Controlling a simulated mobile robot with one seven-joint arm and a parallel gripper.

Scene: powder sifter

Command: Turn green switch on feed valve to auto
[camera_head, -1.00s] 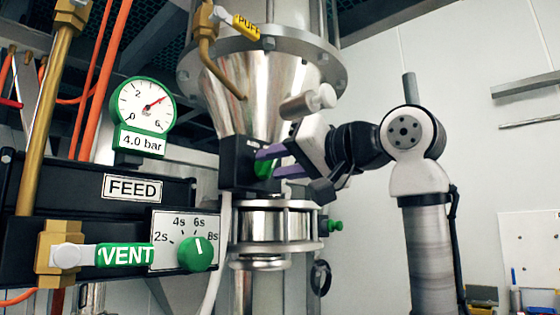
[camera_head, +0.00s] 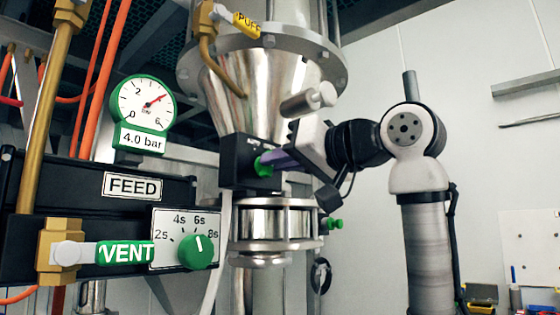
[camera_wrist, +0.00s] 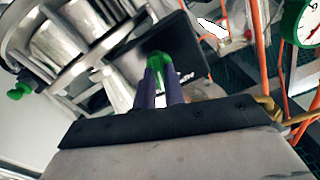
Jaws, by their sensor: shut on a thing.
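The green switch (camera_head: 262,166) sits on the front of a black box (camera_head: 238,172) on the metal feed valve, below the steel cone. My gripper (camera_head: 270,162) reaches in from the right, with its purple fingers at the switch. In the wrist view, the two purple fingers of my gripper (camera_wrist: 162,72) are close together on the green switch (camera_wrist: 158,57), with the black box (camera_wrist: 185,50) behind. The fingers are shut on the switch. They hide part of it, and the box's lettering is too small to read fully.
At left are the FEED panel (camera_head: 132,187), a green VENT handle (camera_head: 126,254), a green timer knob (camera_head: 195,252) and a pressure gauge (camera_head: 143,104). A yellow PUFF handle (camera_head: 247,25) is above. A small green knob (camera_head: 335,224) sits below right.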

